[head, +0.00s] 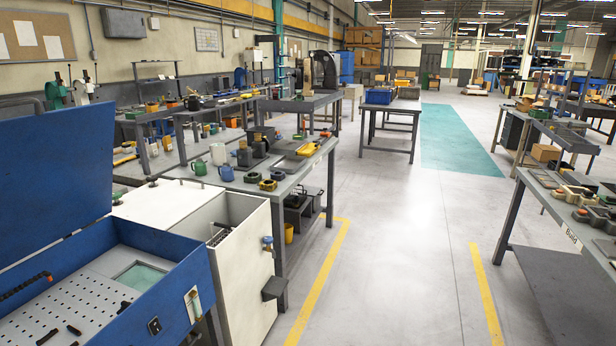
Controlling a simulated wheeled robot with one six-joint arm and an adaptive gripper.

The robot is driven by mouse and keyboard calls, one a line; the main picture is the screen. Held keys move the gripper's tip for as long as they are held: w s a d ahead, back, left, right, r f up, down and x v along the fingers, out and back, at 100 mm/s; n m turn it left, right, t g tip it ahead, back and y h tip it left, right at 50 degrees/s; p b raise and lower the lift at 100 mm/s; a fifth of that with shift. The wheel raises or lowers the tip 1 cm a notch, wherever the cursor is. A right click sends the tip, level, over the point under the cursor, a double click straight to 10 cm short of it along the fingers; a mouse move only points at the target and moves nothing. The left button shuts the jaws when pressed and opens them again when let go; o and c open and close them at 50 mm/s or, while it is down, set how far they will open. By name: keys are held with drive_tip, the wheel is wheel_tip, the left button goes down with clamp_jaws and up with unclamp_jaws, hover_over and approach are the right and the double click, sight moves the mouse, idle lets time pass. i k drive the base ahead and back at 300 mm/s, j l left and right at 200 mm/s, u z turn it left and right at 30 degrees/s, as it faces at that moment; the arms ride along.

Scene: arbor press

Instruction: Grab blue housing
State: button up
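I cannot pick out a blue housing with certainty at this size. Several small, dark green and yellowish ring-like parts (267,185) sit near the front right corner of the middle workbench (285,188). My gripper is not in view.
An open blue chest (180,262) with a raised lid stands at front left, beside a white cabinet (245,275). A wide, clear floor aisle (400,250) with yellow lines runs between the benches. A table with a blue bin (378,96) stands farther back.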

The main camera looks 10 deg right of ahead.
sight(278, 176)
drive_tip(key=i+l+u, duration=0.1)
drive_tip(key=i+l, duration=0.7)
drive_tip(key=i, duration=0.25)
drive_tip(key=i+l, duration=0.9)
drive_tip(key=i+j+u, duration=0.05)
drive_tip(key=i, duration=0.1)
